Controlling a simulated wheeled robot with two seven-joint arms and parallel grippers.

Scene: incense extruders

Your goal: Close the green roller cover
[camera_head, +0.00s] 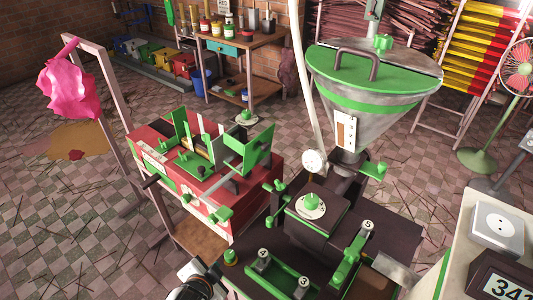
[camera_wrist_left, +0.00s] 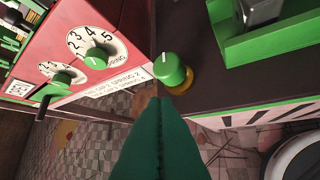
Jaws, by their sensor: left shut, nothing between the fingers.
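The red machine (camera_head: 226,215) stands left of centre in the head view. Green panels stand raised on its top: a large tilted one at the right (camera_head: 257,150) and a smaller upright one at the left (camera_head: 181,128). I cannot tell for sure which is the roller cover; neither lies flat. My left gripper (camera_wrist_left: 160,100) is shut and empty, its green fingers together just short of a green knob (camera_wrist_left: 170,68) on the dark machine's corner. In the head view my left wrist enters at the bottom, near that knob (camera_head: 231,257). My right gripper is not in view.
The dark extruder (camera_head: 400,240) with a green-lidded hopper (camera_head: 372,70) stands right of the red machine. Numbered dials (camera_wrist_left: 97,55) sit on the red front panel. A pink cloth (camera_head: 68,85) hangs on a frame at the left. Tiled floor is open at the lower left.

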